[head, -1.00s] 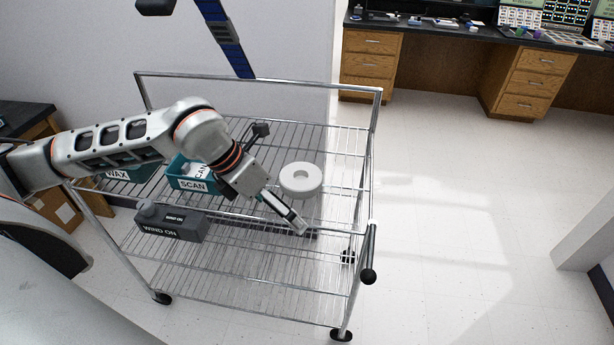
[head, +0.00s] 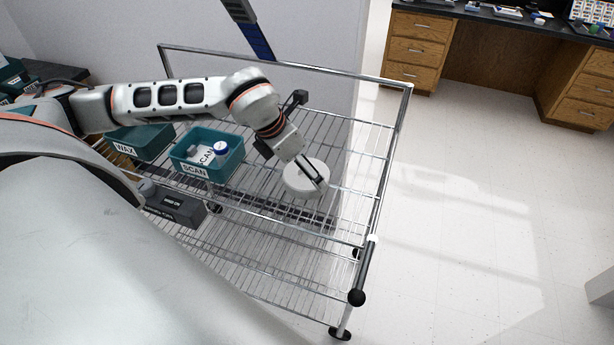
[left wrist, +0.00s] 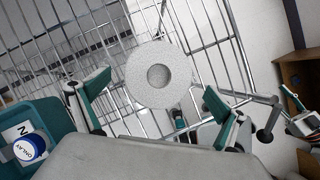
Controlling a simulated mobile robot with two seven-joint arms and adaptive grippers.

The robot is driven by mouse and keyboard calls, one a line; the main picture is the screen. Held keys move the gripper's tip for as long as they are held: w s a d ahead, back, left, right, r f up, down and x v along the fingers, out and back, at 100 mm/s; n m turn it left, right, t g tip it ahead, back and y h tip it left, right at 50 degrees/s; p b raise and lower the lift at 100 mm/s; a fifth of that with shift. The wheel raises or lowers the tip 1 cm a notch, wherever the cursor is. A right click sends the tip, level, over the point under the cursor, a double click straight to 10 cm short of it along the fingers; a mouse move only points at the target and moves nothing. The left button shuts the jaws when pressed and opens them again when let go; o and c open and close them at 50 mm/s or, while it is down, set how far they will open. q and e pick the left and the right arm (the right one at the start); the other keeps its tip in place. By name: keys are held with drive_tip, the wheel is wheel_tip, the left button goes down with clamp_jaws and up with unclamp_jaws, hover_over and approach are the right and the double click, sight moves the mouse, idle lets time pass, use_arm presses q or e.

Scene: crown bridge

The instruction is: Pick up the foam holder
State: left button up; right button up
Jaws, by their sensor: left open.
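The foam holder (head: 296,185) is a thick white disc on the wire shelf of the cart. In the left wrist view the foam holder (left wrist: 137,78) shows a round hole in its middle. My left gripper (head: 316,174) is over the disc in the head view and hides part of it. In the left wrist view my left gripper (left wrist: 157,84) is open, with one finger on each side of the disc and gaps between. It holds nothing.
A teal SCAN bin (head: 190,168) with a blue-capped jar (head: 221,149) and a teal WAX bin (head: 150,143) stand left of the disc. A dark grey box (head: 178,208) is nearer. The cart's metal rail (head: 290,67) runs behind. Shelf space nearer than the disc is clear.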

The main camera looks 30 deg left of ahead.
sight(306, 178)
use_arm(q)
drive_tip(key=shift+x, duration=1.8)
drive_tip(key=c, duration=1.5)
drive_tip(key=shift+r, duration=0.15)
